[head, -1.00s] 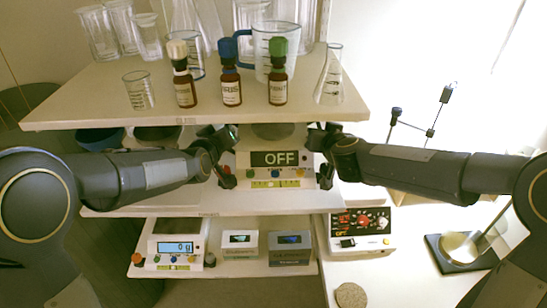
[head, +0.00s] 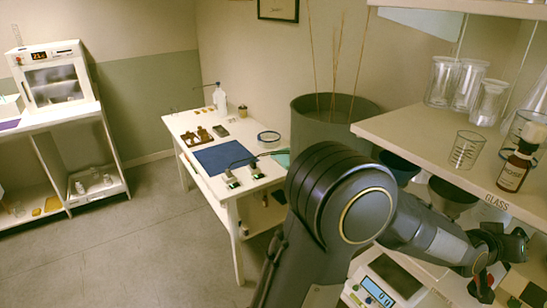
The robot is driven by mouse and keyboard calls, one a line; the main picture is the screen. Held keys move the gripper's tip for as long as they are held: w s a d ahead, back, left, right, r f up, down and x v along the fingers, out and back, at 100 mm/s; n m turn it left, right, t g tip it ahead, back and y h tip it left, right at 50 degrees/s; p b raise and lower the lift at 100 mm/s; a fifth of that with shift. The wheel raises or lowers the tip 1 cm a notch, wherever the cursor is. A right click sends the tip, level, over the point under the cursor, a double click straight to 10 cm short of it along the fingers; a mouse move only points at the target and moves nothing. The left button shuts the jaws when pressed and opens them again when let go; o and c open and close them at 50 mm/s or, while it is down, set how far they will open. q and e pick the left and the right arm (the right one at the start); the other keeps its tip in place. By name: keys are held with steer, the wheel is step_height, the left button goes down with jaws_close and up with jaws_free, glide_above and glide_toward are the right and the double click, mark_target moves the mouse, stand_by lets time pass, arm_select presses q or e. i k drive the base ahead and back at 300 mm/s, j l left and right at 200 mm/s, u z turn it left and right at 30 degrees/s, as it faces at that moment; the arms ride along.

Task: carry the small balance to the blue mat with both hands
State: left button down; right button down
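The blue mat (head: 222,157) lies flat on a white table across the room, left of the middle of the head view. My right gripper is out of view.
The white table (head: 240,190) also bears small brown items, a bottle and a glass dish. Another balance with a lit blue display (head: 377,292) is at the lower right. Open floor (head: 150,240) lies at left.

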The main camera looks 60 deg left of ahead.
mark_target(224, 156)
steer(key=k+j+u, duration=0.1)
steer(key=k+u, duration=0.25)
steer(key=k, duration=0.2)
steer(key=j+u, duration=0.1)
steer(key=u, duration=0.25)
steer(key=j+u, duration=0.1)
steer(key=u, duration=0.3)
steer(key=i+u, duration=0.1)
steer(key=u, duration=0.25)
steer(key=i+j, duration=2.5)
steer(key=j+u, duration=0.05)
steer(key=j, duration=0.05)
